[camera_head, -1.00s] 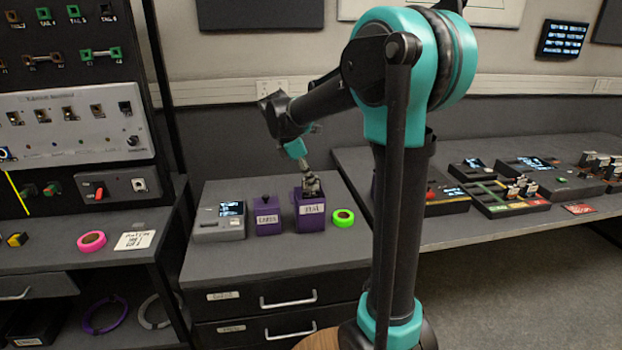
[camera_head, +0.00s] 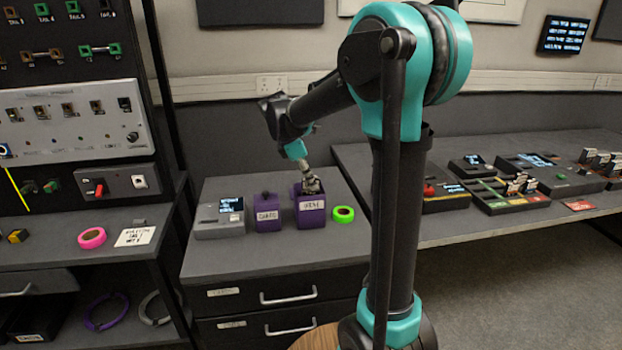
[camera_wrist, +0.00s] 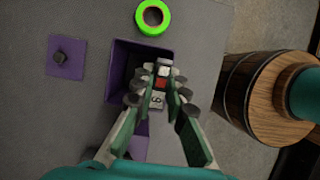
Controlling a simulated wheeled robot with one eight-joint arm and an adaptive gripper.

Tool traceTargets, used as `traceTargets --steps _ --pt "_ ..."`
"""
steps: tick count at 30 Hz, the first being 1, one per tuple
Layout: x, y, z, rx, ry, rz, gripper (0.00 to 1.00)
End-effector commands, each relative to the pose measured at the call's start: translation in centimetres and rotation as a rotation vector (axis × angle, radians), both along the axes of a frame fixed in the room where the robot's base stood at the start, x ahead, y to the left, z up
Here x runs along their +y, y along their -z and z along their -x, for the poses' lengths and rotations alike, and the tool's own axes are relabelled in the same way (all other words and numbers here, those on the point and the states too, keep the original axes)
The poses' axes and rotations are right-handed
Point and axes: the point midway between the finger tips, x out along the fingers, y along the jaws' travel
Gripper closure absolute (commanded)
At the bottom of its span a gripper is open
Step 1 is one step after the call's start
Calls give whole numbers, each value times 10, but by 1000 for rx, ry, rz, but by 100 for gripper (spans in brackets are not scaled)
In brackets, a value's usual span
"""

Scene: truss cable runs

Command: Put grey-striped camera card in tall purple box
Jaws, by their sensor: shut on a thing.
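The tall purple box (camera_head: 311,217) stands open on the grey cabinet top, with a white label on its front. In the wrist view its opening (camera_wrist: 121,72) is dark inside. My gripper (camera_head: 311,186) is over the box, pointing down. In the wrist view my gripper (camera_wrist: 160,77) is shut on a small card (camera_wrist: 161,83) with white and red parts, over the right part of the opening. Its grey stripe cannot be made out. The fingers hide part of the card, and how deep it sits is unclear.
A shorter purple box (camera_head: 268,217) with a knobbed lid stands left of the tall box. A grey device with a screen (camera_head: 219,218) is farther left. A green tape roll (camera_head: 343,214) lies close on the right. A purple piece (camera_wrist: 138,147) shows beside the opening.

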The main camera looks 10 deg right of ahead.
Motion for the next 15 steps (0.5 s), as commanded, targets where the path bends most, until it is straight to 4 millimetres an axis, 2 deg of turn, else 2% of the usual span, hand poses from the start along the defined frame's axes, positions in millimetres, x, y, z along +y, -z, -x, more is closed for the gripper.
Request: traceTargets --steps 15 --pt "0 14 0 0 0 0 100"
